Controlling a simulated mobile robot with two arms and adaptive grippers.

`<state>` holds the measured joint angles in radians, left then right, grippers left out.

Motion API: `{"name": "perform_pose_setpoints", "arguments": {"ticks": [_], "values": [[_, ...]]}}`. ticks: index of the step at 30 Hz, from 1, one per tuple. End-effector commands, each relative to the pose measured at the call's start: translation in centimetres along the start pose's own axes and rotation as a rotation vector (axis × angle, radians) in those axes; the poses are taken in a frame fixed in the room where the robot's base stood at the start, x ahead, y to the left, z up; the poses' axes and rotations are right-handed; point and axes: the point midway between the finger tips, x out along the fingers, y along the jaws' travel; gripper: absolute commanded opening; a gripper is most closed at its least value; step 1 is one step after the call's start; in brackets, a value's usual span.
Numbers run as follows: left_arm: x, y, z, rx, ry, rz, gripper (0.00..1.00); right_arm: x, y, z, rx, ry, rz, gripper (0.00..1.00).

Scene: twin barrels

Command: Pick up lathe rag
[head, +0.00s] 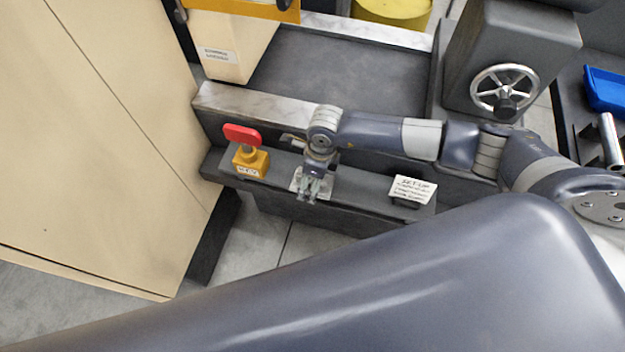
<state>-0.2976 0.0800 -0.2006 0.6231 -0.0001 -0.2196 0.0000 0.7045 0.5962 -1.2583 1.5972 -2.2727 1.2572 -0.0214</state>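My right gripper (311,191) points down at the dark ledge at the front of the machine, left of the picture's middle. Its fingers are small here, and I cannot tell whether they are open or shut. A pale grey patch (296,181) shows around and behind the fingers on the ledge. It may be the lathe rag, but the gripper covers much of it. I cannot tell whether the fingers touch it. My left gripper is not in view.
A red-handled yellow block (250,163) stands on the ledge left of the gripper. A white set-up card (413,190) stands to the right. A tall beige cabinet (110,130) closes off the left. A handwheel (504,91) and blue tray (606,90) are at right.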

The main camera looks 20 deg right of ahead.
Motion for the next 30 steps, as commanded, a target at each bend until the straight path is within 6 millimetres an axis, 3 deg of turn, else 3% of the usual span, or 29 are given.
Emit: {"name": "perform_pose_setpoints", "arguments": {"ticks": [1,5,19,26,30], "values": [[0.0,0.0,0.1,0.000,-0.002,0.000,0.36,0.0,0.0,0.0,0.000,0.000,0.000,0.64],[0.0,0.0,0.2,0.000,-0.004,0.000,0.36,0.0,0.0,0.0,0.000,0.000,0.000,0.34],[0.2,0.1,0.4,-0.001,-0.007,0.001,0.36,-0.5,-0.1,0.1,0.000,0.000,-0.001,0.33],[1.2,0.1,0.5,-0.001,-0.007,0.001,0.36,-3.1,-0.1,0.5,-0.001,-0.004,-0.003,0.33],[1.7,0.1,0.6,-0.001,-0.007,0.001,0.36,-3.6,2.2,-0.9,-0.003,0.001,0.003,0.33]]}}
